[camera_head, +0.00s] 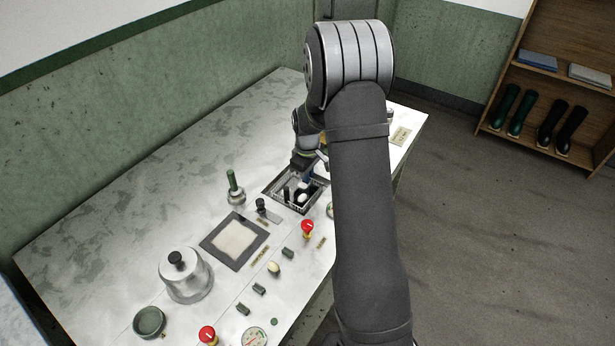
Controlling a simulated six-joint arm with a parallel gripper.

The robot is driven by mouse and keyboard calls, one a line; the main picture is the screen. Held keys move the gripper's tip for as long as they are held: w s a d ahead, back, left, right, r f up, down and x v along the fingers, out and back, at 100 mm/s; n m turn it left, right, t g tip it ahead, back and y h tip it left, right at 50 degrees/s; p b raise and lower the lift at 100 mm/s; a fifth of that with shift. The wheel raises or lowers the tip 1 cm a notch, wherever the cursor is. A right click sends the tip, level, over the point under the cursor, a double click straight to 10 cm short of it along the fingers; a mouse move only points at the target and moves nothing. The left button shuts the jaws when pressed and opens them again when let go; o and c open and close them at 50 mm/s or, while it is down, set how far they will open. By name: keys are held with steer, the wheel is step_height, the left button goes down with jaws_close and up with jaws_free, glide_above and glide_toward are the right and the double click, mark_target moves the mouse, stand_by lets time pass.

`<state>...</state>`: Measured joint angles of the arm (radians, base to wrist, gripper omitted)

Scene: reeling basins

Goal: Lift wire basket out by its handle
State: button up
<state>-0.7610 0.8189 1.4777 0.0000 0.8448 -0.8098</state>
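A square basin opening (273,194) is set into the pale marbled worktop in the head view. Inside it are small dark and white shapes; I cannot clearly make out the wire basket or its handle among them. My gripper (308,176) points down over the far part of this opening, close to what is inside. My own arm covers the right side of the gripper and the worktop behind it. The fingers are too small and hidden to show whether they are open or shut, or touching anything.
Left of the opening stand a green-handled lever (233,185), a black-knobbed lever (262,206) and a dark-framed pale square (235,240). A metal lidded pot (186,278), red knobs (307,228) and a gauge (255,338) lie nearer. The worktop's far left is clear.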

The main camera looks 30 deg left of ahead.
steer(key=shift+f, duration=0.1)
jaws_close()
step_height(320, 180, up, 11)
stand_by(2.4)
stand_by(1.3)
